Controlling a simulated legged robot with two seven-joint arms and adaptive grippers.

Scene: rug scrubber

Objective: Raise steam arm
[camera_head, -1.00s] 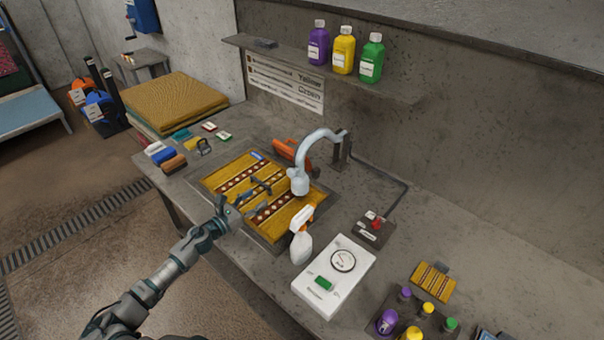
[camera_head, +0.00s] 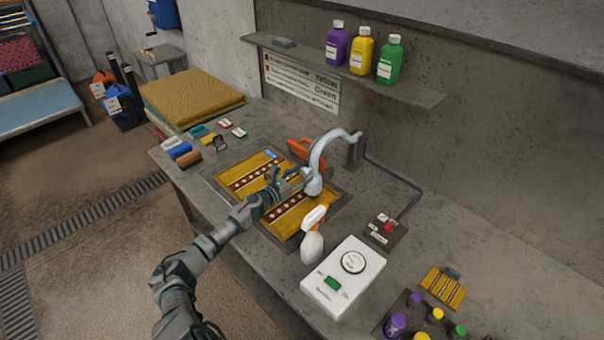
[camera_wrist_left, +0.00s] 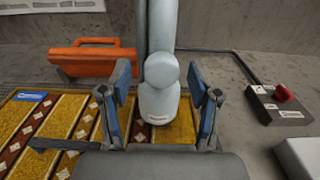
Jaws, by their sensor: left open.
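The steam arm (camera_head: 322,153) is a grey curved pipe fixed to a bracket at the back wall, with its rounded head (camera_head: 313,186) hanging low over the yellow patterned rug (camera_head: 252,175). My left gripper (camera_head: 297,181) is open at the left side of this head. In the left wrist view, the pale steam head (camera_wrist_left: 159,92) lies centred between the two blue-padded fingers of my gripper (camera_wrist_left: 161,108), with gaps visible on both sides. I cannot tell how deep it is between the fingertips. My right gripper is not in view.
A white spray bottle (camera_head: 313,236) with an orange top stands near the rug's front right. A white box with a dial (camera_head: 341,276) and a red-switch control box (camera_head: 384,231) sit to the right. An orange tool (camera_head: 301,149) lies behind the rug.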

